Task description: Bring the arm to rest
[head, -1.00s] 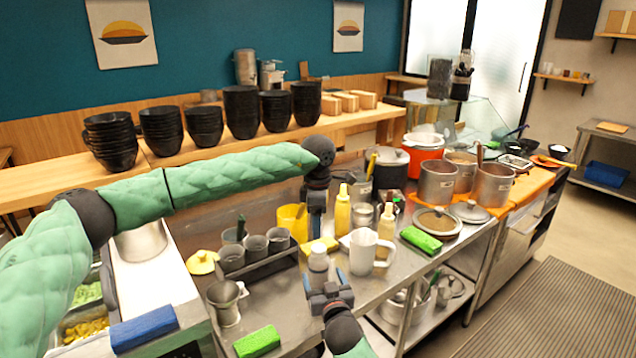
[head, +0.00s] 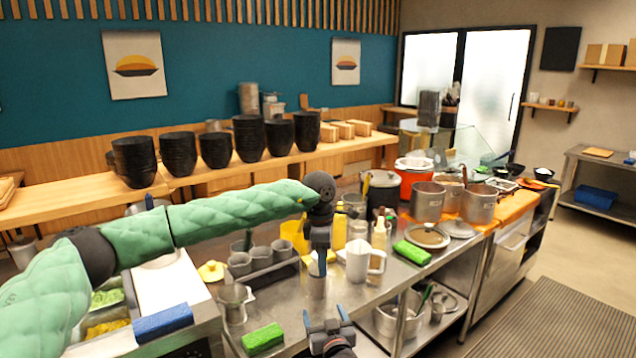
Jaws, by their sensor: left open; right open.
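My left arm, in a green padded sleeve, reaches in from the left across the head view. Its gripper (head: 320,262) points down over the steel counter (head: 295,300), in front of the yellow bottle (head: 339,229) and left of the white pitcher (head: 358,262). A pale bottle or cup stands right below it; I cannot tell whether they touch. My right gripper (head: 327,318) is low at the bottom centre, over the counter's front edge. It is open with nothing between its fingers.
A rack of metal cups (head: 262,268) stands left of my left gripper. Pots (head: 428,202) stand at the right. Black bowl stacks (head: 178,153) line the back shelf.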

